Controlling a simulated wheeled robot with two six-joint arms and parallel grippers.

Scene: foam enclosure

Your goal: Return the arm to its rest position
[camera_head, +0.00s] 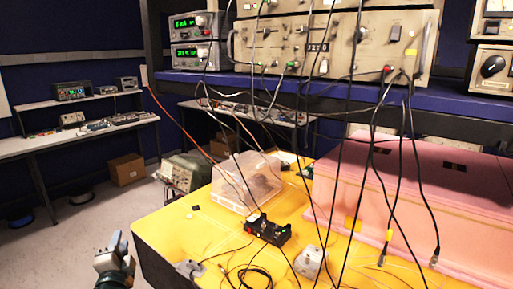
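My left gripper (113,247) shows at the lower left edge of the picture, pointing upward. It is over the floor, just left of the yellow table's front left corner and apart from the table. It seems to hold nothing, but its small, angled fingers do not show whether they are open or shut. My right gripper is not in view. The pink foam enclosure (345,190) stands on the right of the yellow table (165,228), with black cables hanging in front of it.
A clear plastic box (240,190), a black device (267,230) and a small metal box (310,262) stand on the table. A grey piece (188,268) lies near its front left edge. Loose cables hang over the table.

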